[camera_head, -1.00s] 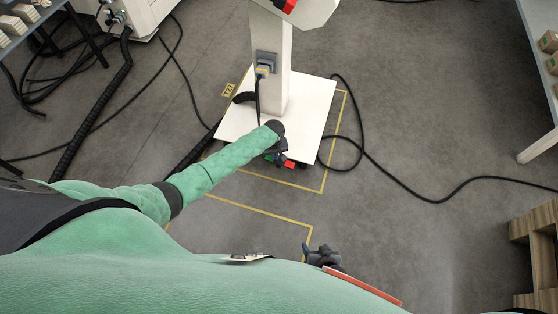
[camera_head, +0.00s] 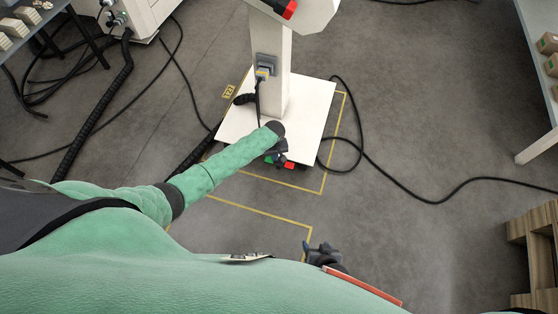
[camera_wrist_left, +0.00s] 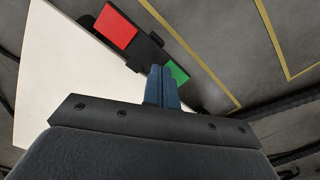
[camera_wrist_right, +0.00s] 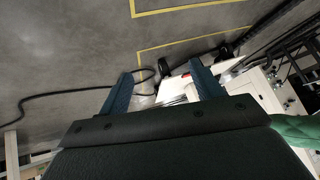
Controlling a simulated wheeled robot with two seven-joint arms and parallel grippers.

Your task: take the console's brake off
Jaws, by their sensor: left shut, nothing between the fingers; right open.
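The console stands on a white base plate (camera_head: 310,115) with a white column (camera_head: 274,80). At the plate's front edge is a black pedal bar with a red pedal (camera_wrist_left: 115,27) and a green pedal (camera_wrist_left: 177,72). In the head view the red pedal (camera_head: 290,165) and green pedal (camera_head: 268,160) are partly hidden by my left gripper (camera_head: 279,154). In the left wrist view my left gripper (camera_wrist_left: 161,70) is shut and empty, its tips over the bar beside the green pedal. I cannot tell whether they touch. My right gripper (camera_head: 322,250) is open and empty, also seen in its wrist view (camera_wrist_right: 160,74).
Yellow floor lines (camera_head: 258,212) surround the base. A black cable (camera_head: 440,201) loops on the floor right of it, and a thick black hose (camera_head: 98,112) runs at left. A table (camera_head: 540,60) stands at right, with a wooden crate (camera_head: 538,245) below.

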